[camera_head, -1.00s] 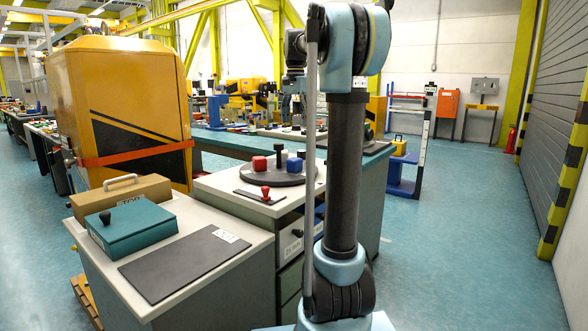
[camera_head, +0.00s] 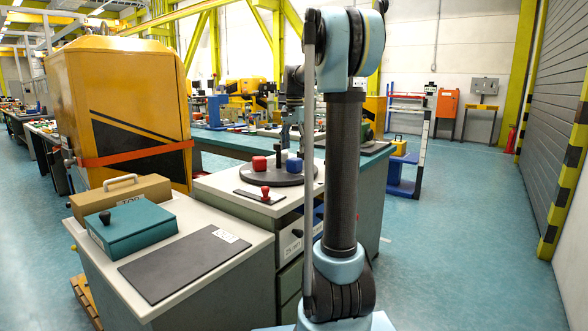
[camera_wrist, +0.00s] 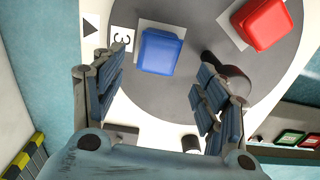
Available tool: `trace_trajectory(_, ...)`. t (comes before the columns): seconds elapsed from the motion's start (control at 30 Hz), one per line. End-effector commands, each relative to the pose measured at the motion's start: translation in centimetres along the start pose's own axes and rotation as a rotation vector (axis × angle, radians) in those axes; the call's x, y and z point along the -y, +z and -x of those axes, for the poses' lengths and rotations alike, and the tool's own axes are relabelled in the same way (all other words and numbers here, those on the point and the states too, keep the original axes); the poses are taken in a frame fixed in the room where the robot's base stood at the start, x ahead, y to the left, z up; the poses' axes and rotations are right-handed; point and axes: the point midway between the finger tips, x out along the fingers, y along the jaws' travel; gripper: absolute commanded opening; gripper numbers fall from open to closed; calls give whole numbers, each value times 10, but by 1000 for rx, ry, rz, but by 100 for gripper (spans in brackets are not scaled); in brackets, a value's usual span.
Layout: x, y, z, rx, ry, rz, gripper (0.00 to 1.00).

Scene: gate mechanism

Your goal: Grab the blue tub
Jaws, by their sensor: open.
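The blue tub (camera_head: 294,166) sits on a grey round turntable (camera_head: 262,180) on the white-topped cabinet. In the wrist view the blue tub (camera_wrist: 160,52) rests on a pale square pad, ahead of and between the fingers. My gripper (camera_wrist: 162,68) is open and empty, with its two fingers apart on the left and right. The tub looks to be beyond the fingertips; I cannot tell the exact gap. In the head view my gripper (camera_head: 294,138) hangs above the turntable, partly hidden by my arm.
A red tub (camera_head: 260,163) stands on the turntable left of the blue one. A black post (camera_head: 279,160) rises between them, and shows close to the right finger in the wrist view (camera_wrist: 226,75). A red-knobbed plate (camera_head: 265,194) lies in front.

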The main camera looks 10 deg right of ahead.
Motion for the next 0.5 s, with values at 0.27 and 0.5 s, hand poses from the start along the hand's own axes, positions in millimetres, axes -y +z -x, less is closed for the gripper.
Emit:
trace_trajectory(0.27,-1,2,-19,0,0,0,67)
trace_trajectory(0.5,-2,4,-49,0,0,1,67)
